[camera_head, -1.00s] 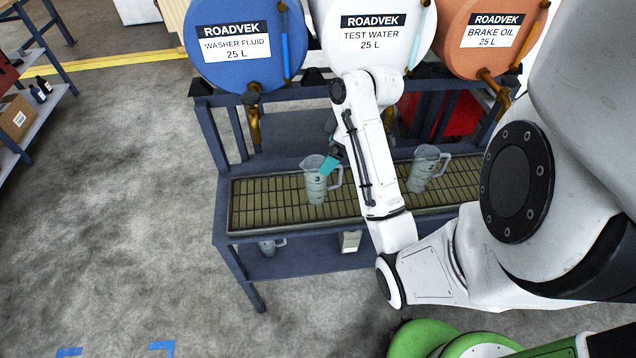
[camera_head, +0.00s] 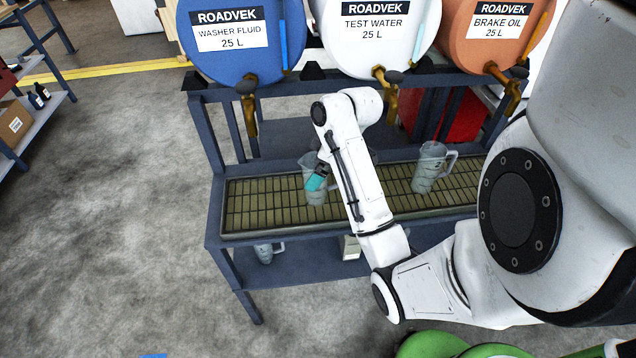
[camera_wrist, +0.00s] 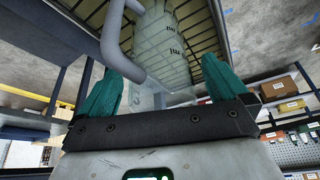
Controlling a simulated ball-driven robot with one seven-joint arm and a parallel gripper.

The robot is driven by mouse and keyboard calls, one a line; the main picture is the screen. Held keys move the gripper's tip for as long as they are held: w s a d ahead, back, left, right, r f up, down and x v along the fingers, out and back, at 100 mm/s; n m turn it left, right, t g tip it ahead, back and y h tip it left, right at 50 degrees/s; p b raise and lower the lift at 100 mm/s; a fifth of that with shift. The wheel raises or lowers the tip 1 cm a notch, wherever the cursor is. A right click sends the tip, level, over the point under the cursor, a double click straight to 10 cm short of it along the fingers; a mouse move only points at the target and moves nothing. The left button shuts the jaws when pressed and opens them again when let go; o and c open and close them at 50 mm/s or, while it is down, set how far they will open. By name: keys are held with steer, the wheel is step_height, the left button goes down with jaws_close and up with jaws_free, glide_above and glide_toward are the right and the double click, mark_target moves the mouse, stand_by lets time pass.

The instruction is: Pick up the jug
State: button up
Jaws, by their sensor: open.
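My gripper (camera_head: 317,178) shows as a teal fingertip in front of the jug's body in the head view; my arm hides the jug's right side and handle. In the wrist view, my gripper (camera_wrist: 162,68) is open, with its two teal fingers spread apart. The jug's body (camera_wrist: 165,45) with scale marks lies beyond and between the fingertips. Its grey handle (camera_wrist: 113,38) curves down near the left fingertip. I cannot tell whether they touch. Nothing is held.
A second jug (camera_head: 430,170) stands on the grate (camera_head: 250,210) to the right of my arm. Drums with brass taps hang above: washer fluid (camera_head: 232,65), test water (camera_head: 372,55), brake oil (camera_head: 492,50). Another jug (camera_head: 265,252) sits on the lower shelf. Floor at left is clear.

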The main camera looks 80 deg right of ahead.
steer(key=shift+w+f, duration=0.15)
steer(key=shift+f, duration=0.3)
steer(key=c, duration=1.4)
steer(key=shift+r, duration=0.2)
